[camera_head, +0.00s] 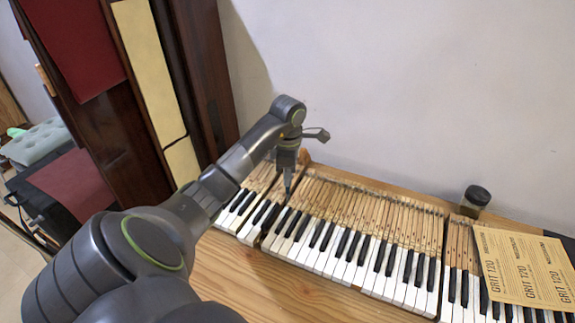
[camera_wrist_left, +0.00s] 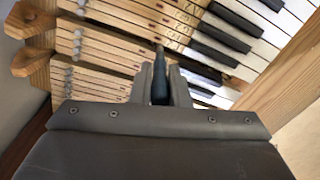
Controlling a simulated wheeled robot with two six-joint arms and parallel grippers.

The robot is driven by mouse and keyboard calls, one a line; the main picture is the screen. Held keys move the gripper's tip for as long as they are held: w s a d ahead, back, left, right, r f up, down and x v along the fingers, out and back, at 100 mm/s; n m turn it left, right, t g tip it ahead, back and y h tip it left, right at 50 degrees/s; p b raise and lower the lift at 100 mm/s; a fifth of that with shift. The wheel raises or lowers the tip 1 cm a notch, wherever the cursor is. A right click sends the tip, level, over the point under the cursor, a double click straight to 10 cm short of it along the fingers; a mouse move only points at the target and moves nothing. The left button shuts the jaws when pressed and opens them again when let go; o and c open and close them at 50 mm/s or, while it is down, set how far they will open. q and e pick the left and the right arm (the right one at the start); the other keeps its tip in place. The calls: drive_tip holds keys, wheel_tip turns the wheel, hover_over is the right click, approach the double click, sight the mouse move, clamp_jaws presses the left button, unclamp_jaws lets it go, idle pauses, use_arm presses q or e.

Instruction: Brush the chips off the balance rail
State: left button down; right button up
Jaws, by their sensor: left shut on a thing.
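My left gripper (camera_head: 287,172) is over the left part of the keyboard (camera_head: 330,262), near a dark gap (camera_head: 272,222) between keys. It is shut on a slim dark tool (camera_head: 287,186) that points down. In the left wrist view the tool's dark tapered end (camera_wrist_left: 160,75) sticks out between the two fingers, above the wooden key shanks. I cannot tell whether its tip touches anything, or see its bristles. The balance rail and any chips on it cannot be made out. My right gripper is out of view.
Sandpaper sheets (camera_head: 525,268) marked GRIT 120 lie over the right keys. A small dark-lidded jar (camera_head: 476,198) stands behind the keys at right. Bare wooden bench (camera_head: 290,300) runs along the front. A dark wooden piano case (camera_head: 110,120) rises at left; a pale wall is behind.

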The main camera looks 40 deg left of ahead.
use_arm(q)
drive_tip(key=shift+s+f, duration=0.1)
drive_tip(key=shift+s, duration=0.05)
idle(0.4)
drive_tip(key=shift+s+d, duration=0.1)
drive_tip(key=shift+s, duration=0.1)
idle(0.3)
drive_tip(key=shift+w, duration=0.2)
drive_tip(key=shift+s, duration=0.15)
drive_tip(key=shift+w, duration=0.2)
idle(0.3)
drive_tip(key=shift+s, duration=0.2)
idle(0.3)
